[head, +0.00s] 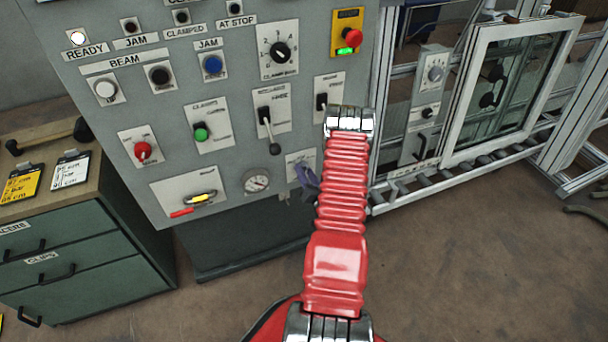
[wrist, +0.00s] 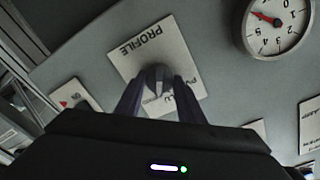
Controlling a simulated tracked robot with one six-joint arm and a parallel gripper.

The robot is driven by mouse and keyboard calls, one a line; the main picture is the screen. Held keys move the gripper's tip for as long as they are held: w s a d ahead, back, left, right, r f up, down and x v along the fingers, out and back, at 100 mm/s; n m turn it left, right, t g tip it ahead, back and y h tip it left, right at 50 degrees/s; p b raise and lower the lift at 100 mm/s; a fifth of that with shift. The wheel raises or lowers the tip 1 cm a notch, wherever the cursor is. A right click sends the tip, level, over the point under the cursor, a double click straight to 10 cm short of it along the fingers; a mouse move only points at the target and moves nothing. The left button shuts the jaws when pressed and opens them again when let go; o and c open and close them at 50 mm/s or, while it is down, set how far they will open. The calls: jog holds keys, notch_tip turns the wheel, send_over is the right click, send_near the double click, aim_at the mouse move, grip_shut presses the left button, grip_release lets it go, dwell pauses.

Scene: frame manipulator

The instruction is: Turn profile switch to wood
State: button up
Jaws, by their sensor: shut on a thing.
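In the head view my gripper (head: 306,181) is at the lower right of the grey panel, in front of the profile plate (head: 297,160), and my red arm hides part of the area. The knob's pointing direction is unclear.
A round gauge (head: 257,181) sits left of the profile plate. Levers (head: 268,130), a green knob (head: 200,132) and a red knob (head: 143,151) are on the panel around it. A glazed frame (head: 508,90) stands on rollers at right, a green drawer cabinet (head: 90,245) at left.

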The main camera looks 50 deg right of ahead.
jog(key=shift+a+f+m+y, duration=0.1)
jog(key=shift+a+m+y, duration=0.05)
jog(key=shift+m, duration=0.45)
jog(key=shift+a+f+m+y, duration=0.1)
jog(key=shift+m+y, duration=0.05)
jog(key=shift+m, duration=0.45)
jog(key=o, duration=1.1)
jog(key=shift+d+r, duration=0.1)
jog(key=shift+d, duration=0.1)
jog(key=shift+c, duration=0.2)
jog(key=f+v, duration=0.1)
jog(key=v, duration=1.2)
jog(key=shift+s+a+r, duration=0.3)
jog(key=shift+r, duration=0.05)
